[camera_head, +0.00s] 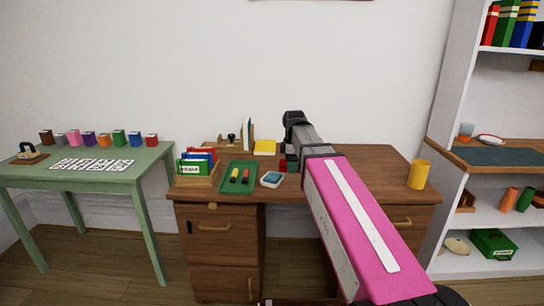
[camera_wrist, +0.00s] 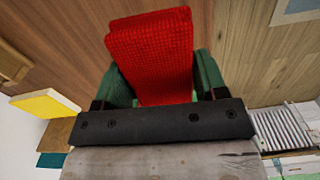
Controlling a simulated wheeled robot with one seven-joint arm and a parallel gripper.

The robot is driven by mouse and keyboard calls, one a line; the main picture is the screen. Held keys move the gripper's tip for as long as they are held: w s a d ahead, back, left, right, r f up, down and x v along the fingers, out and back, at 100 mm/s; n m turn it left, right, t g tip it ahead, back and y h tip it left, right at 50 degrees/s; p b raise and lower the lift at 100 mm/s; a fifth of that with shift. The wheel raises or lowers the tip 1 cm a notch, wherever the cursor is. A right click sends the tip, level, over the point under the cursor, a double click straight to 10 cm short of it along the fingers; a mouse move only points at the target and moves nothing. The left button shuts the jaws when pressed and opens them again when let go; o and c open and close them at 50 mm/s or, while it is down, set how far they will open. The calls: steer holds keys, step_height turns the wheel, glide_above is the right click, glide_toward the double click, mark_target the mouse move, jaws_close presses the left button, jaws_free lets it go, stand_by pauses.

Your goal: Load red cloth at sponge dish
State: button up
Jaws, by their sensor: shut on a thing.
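The red cloth (camera_wrist: 150,45), with a woven texture, is between the two green fingers of my gripper (camera_wrist: 155,85) in the wrist view. The gripper is shut on it, and the cloth sticks out beyond the fingertips. In the head view a small bit of red (camera_head: 283,164) shows beside my gripper, low over the brown desk; most of the cloth is hidden there. The sponge dish looks to be the small white dish with a blue-grey inside (camera_head: 271,180), just left of and nearer than the gripper. Part of it also shows at the wrist view's upper right (camera_wrist: 297,8).
A green tray (camera_head: 228,187) with markers and a card box (camera_head: 195,180) stand left of the dish. A yellow pad (camera_head: 264,147) lies behind. A yellow cup (camera_head: 418,174) stands at the desk's right. My arm crosses over the desk's middle.

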mark_target(273, 176)
steer(key=w+a+n, duration=0.1)
steer(key=a+n, duration=0.1)
steer(key=n, duration=0.1)
steer(key=w+a+r+n, duration=0.1)
steer(key=a+n, duration=0.1)
steer(key=w+a+n, duration=0.1)
steer(key=a+n, duration=0.2)
steer(key=shift+w+r+n, duration=0.3)
steer(key=shift+r, duration=0.05)
steer(key=shift+w+a+n, duration=0.1)
steer(key=shift+a+n, duration=0.3)
steer(key=shift+n, duration=0.2)
steer(key=shift+f, duration=2.95)
steer(key=shift+f, duration=0.6)
steer(key=shift+r, duration=0.1)
steer(key=shift+r, duration=3.5)
